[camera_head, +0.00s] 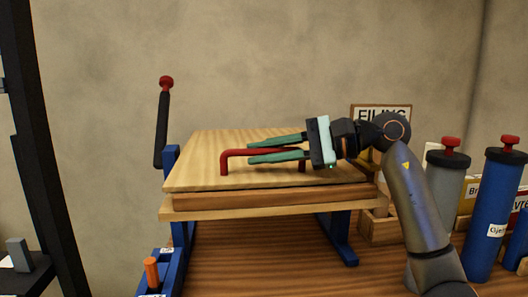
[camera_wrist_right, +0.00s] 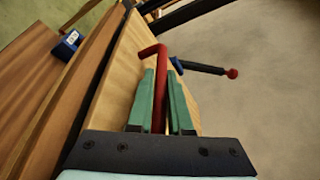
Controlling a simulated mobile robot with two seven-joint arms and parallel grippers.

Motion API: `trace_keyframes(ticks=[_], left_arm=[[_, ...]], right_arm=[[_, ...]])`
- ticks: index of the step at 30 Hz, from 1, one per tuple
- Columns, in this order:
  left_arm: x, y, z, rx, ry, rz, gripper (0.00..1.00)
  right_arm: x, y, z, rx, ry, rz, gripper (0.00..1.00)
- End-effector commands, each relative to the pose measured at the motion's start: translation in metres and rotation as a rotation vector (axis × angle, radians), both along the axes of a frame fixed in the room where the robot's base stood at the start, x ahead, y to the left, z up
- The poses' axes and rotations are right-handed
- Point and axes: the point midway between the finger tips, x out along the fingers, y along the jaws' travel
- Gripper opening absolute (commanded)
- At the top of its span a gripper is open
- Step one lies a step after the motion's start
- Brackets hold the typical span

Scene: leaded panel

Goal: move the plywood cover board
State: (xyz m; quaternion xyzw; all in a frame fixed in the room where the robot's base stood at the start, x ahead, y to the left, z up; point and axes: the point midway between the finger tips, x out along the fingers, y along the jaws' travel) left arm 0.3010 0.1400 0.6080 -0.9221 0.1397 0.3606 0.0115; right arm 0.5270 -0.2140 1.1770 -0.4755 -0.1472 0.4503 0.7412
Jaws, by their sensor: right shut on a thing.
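The plywood cover board (camera_head: 205,152) is a pale wooden sheet lying over a wooden frame on a blue stand. It has a red bar handle (camera_head: 225,160) on top, and the board also shows in the right wrist view (camera_wrist_right: 122,75). My right gripper (camera_head: 252,148) comes in from the right, its green fingers on either side of the handle. In the right wrist view the right gripper (camera_wrist_right: 161,78) is shut on the red handle (camera_wrist_right: 160,95), which runs between the fingers. My left gripper is not in view.
The blue stand (camera_head: 340,240) stands on a brown wooden bench (camera_head: 260,265). A black lever with a red knob (camera_head: 166,83) rises at the board's left. Grey (camera_head: 446,180) and blue (camera_head: 492,215) cylinders stand at the right, near a wooden box (camera_head: 378,228).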

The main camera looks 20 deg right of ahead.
Motion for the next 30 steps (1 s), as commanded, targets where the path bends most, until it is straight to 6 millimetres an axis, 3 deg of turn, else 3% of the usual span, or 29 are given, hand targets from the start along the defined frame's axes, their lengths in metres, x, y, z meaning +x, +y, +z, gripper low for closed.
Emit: trace_keyframes(ticks=[8, 13, 21, 30], left_arm=[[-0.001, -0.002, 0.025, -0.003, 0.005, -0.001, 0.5], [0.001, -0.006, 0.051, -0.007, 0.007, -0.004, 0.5], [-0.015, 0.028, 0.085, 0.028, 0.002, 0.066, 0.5], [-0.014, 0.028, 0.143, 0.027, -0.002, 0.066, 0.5]], right_arm=[[0.003, -0.002, 0.028, 0.016, 0.04, -0.004, 0.0], [0.007, -0.004, 0.057, 0.033, 0.101, -0.006, 0.0], [0.021, -0.007, 0.108, 0.072, 0.226, -0.006, 0.0], [0.043, -0.014, 0.156, 0.114, 0.363, -0.006, 0.0]])
